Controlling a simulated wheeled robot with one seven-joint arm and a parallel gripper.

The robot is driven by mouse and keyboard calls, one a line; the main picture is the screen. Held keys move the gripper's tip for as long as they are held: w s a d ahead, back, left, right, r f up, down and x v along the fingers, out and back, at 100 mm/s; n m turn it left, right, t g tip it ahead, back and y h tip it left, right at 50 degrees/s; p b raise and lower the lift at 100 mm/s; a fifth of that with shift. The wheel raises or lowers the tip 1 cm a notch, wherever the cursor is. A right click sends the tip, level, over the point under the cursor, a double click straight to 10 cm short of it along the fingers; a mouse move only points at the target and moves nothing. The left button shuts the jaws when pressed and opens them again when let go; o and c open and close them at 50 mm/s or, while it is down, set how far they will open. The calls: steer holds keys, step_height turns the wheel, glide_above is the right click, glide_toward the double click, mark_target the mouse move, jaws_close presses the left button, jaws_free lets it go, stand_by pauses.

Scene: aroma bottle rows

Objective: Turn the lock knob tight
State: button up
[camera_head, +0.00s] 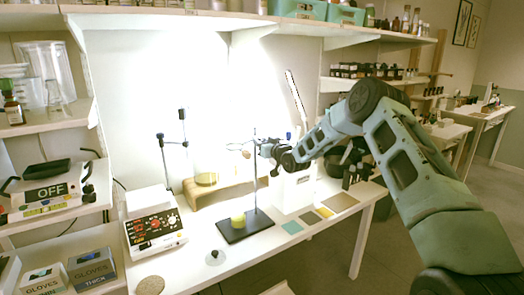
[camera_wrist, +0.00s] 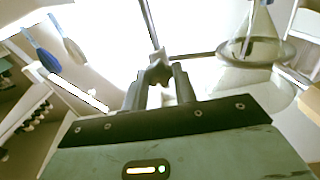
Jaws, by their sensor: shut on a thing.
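A grey star-shaped lock knob (camera_wrist: 157,72) sits between the two fingers of my gripper (camera_wrist: 160,90) in the wrist view, and they are shut on it. A thin metal rod (camera_wrist: 148,24) runs up behind the knob. In the head view my gripper (camera_head: 274,152) reaches from the right to the upright rod (camera_head: 255,190) of a stand with a dark base (camera_head: 262,222). A ring arm (camera_head: 238,147) sticks out to the left at about that height. The knob itself is too small to make out in the head view.
A yellow round object (camera_head: 238,219) stands on the base. A control box (camera_head: 155,235) and a second stand (camera_head: 163,160) are to the left, with a wooden rack (camera_head: 222,188) behind. A glass flask (camera_wrist: 258,30) shows right of my gripper. Flat coloured squares (camera_head: 310,218) lie at right.

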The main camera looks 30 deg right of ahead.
steer(key=shift+d+f+m+b, duration=0.1)
steer(key=shift+f+m+b, duration=0.1)
steer(key=shift+m+b, duration=6.35)
steer(key=shift+d+f+m+b, duration=0.15)
steer(key=shift+m+b, duration=3.5)
steer(key=shift+m, duration=5.7)
steer(key=shift+a, duration=0.1)
steer(key=o, duration=1)
steer(key=shift+c, duration=0.2)
steer(key=shift+s, duration=0.1)
